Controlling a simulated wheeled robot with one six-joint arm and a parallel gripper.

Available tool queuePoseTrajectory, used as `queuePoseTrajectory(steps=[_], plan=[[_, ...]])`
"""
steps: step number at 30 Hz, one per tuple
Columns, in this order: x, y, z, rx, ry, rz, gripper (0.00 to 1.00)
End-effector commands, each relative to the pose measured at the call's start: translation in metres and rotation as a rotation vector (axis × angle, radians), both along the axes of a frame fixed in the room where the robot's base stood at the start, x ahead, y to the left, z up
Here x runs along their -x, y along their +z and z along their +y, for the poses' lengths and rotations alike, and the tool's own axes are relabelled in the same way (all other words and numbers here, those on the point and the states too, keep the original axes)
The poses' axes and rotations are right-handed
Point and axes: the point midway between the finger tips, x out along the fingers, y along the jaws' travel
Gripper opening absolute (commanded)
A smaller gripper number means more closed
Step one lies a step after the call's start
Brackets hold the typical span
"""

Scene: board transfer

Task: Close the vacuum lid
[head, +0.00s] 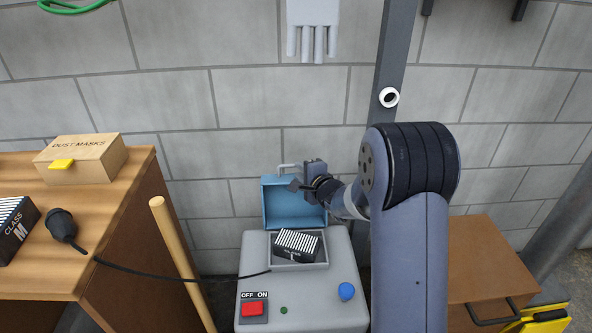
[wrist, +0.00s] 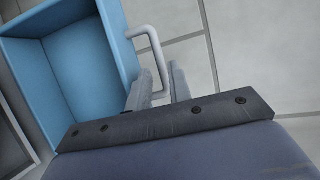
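The grey vacuum (head: 318,310) stands on the floor near the middle of the head view. Its blue lid (head: 283,212) stands open at the back of the top opening, and its hollow inside shows in the wrist view (wrist: 85,70). A pale lid handle (head: 288,166) sticks up at the lid's top edge; it also shows in the wrist view (wrist: 148,34). A striped black-and-white filter (head: 297,243) sits tilted in the opening. My gripper (head: 302,182) is in front of the lid's upper right. Its fingers (wrist: 160,85) are apart, with the handle's end at the gap; contact is unclear.
A red switch (head: 252,308) and a blue knob (head: 346,291) are on the vacuum's top. A wooden pole (head: 178,250) leans at its left, beside a bench (head: 110,235) with a dust mask box (head: 85,158). A cable crosses to the vacuum. A wooden cabinet (head: 490,260) stands right.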

Motion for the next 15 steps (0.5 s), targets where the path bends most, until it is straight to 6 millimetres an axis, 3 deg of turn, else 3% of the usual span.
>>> queuePoseTrajectory(steps=[6,15], plan=[[-0.025,-0.008,0.011,0.000,0.001,-0.001,0.20],[-0.033,-0.009,0.014,0.000,-0.001,0.000,0.20]])
